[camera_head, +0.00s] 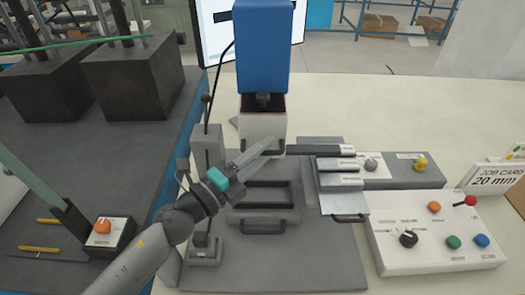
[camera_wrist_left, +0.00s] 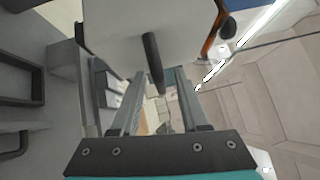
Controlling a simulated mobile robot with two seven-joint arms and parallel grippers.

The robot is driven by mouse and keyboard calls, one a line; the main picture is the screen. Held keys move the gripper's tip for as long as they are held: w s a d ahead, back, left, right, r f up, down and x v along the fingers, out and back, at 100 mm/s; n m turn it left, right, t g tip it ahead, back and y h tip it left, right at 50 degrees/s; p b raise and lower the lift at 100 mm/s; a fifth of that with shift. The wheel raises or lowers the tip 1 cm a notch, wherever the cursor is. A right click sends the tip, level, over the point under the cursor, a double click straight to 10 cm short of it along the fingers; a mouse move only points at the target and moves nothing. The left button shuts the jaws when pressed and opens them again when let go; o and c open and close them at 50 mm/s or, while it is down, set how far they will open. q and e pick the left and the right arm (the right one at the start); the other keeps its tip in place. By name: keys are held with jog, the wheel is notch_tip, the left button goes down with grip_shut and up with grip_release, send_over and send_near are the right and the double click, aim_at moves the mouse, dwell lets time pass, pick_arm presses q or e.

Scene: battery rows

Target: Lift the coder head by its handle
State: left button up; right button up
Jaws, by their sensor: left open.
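The coder head appears to be the blue block (camera_head: 262,50) with a pale lower box (camera_head: 257,126), at the upper middle of the head view. A dark handle (camera_head: 279,148) sits on the box's lower front. In the left wrist view the pale box (camera_wrist_left: 110,30) fills the top and the black handle (camera_wrist_left: 153,62) stands out from it. My left gripper (camera_head: 270,146) is open at the handle. In the wrist view the handle's near end lies between the two fingertips (camera_wrist_left: 158,75), with a gap showing; I cannot tell whether either finger touches it. My right gripper is out of view.
Below the head lies a grey base with a dark frame (camera_head: 264,207). A grey post (camera_head: 208,150) stands to its left. Grey bars and a handled plate (camera_head: 345,204) lie to the right, beside a white control box (camera_head: 437,235) with coloured knobs. A job card (camera_head: 495,180) stands far right.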

pick_arm(q)
jog(key=shift+f, duration=0.1)
jog(key=b+v, duration=0.3)
jog(key=v, duration=1.2)
jog(key=shift+b, duration=0.3)
jog(key=shift+a, duration=0.15)
